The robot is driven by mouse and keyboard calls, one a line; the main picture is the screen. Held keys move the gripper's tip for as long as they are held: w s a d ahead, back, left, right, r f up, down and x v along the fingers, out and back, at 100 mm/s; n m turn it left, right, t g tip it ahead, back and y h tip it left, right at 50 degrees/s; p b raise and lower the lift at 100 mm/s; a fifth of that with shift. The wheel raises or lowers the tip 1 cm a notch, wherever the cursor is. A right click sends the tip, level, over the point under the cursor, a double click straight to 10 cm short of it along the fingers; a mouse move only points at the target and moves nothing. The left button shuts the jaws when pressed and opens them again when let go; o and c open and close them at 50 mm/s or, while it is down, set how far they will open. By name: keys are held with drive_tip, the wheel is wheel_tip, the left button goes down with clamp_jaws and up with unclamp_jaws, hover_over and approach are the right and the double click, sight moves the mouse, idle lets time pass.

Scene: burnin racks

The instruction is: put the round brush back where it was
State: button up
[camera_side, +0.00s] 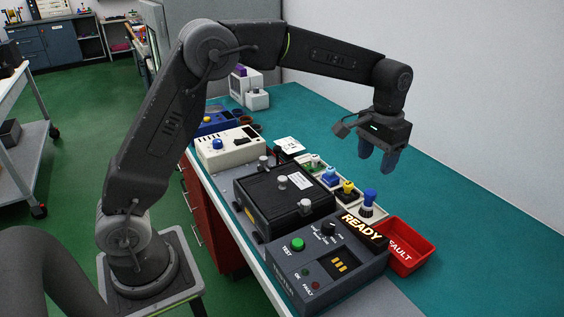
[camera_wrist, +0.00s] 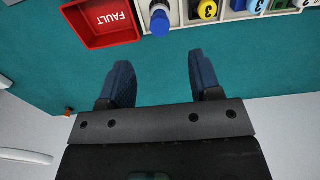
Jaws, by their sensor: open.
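The round brush (camera_side: 368,201) looks like a blue-handled piece standing upright in the end compartment of a pale tray (camera_side: 384,213), nearest the red bin. It also shows from above in the wrist view (camera_wrist: 160,22), at the top middle, beyond my fingertips. My gripper (camera_side: 376,160) is open and empty, with two blue fingers pointing down, held above the teal bench behind the tray. In the wrist view my gripper (camera_wrist: 160,75) has a wide gap between its fingers, with only bare bench between them. The brush's lower part is partly hidden by the tray wall.
A red FAULT bin (camera_side: 407,250) stands beside the tray's end. Green, blue and yellow pieces fill the other compartments, including a yellow one (camera_side: 347,188). A dark tester (camera_side: 328,262) with a lit READY sign and a black box (camera_side: 285,200) stand in front. The bench (camera_side: 450,200) behind is clear.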

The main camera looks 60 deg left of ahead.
drive_tip(key=s+a+r+t, duration=0.1)
drive_tip(key=s+a+r, duration=0.1)
drive_tip(key=s+r, duration=0.45)
drive_tip(key=s+a+t, duration=0.1)
drive_tip(key=s+t, duration=0.1)
drive_tip(key=s, duration=0.9)
drive_tip(key=s+a+f+t, duration=0.1)
drive_tip(key=s+t, duration=0.1)
drive_tip(key=s, duration=0.9)
drive_tip(key=shift+s+a+f+t, duration=0.2)
drive_tip(key=shift+s+a+t, duration=0.1)
